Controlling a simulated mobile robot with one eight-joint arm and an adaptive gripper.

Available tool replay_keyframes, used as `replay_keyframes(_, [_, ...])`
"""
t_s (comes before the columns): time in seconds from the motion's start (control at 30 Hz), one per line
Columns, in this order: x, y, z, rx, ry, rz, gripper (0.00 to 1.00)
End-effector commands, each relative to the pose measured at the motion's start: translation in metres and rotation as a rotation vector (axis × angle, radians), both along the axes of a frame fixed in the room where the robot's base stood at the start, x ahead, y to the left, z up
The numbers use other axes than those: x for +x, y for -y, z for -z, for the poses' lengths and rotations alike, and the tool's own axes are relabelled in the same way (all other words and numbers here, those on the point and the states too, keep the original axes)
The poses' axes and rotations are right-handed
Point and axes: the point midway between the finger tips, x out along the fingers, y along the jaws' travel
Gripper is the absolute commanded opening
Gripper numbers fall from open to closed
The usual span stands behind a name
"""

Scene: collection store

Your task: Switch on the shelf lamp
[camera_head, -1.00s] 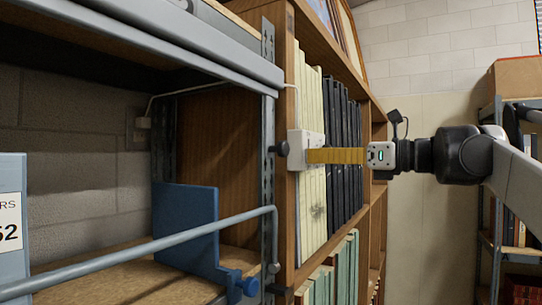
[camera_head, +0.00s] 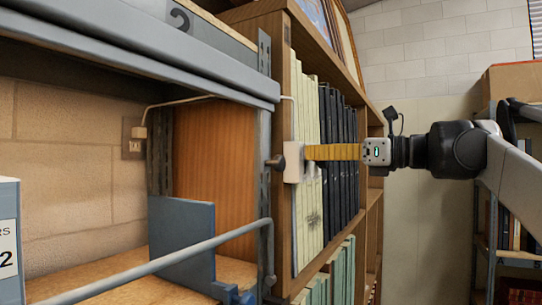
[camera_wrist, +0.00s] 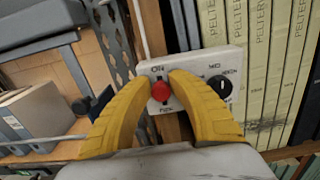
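A pale switch box (camera_head: 294,162) is fixed on the front edge of the wooden bookcase, with a cable going up from it. The wrist view shows its face (camera_wrist: 236,62) with a red switch knob (camera_wrist: 160,91), the word ON above it, and a black rotary knob (camera_wrist: 221,86) to the right. My gripper (camera_head: 308,152) has its yellow fingers at the box. In the wrist view the fingertips (camera_wrist: 163,80) close in on both sides of the red knob and appear to touch it. The lamp itself is not visible, but the left shelf bay (camera_head: 75,165) is lit warmly.
A metal rail (camera_head: 160,262) and a blue bookend (camera_head: 183,240) stand in the left bay. Cream and black volumes (camera_head: 340,150) fill the bookcase right behind the box. Another rack (camera_head: 490,235) stands at the far right, beyond my arm.

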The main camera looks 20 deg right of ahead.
Motion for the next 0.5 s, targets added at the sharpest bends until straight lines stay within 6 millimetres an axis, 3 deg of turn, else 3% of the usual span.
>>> replay_keyframes(0.03, [0.0,0.0,-0.001,0.001,0.001,0.001,0.38])
replay_keyframes(0.07, [0.0,0.0,0.0,0.0,0.0,0.001,0.44])
replay_keyframes(0.37, [-0.001,0.001,0.0,-0.001,-0.001,0.0,0.44])
replay_keyframes(0.5, [-0.01,0.009,0.0,-0.001,-0.001,0.003,0.44])
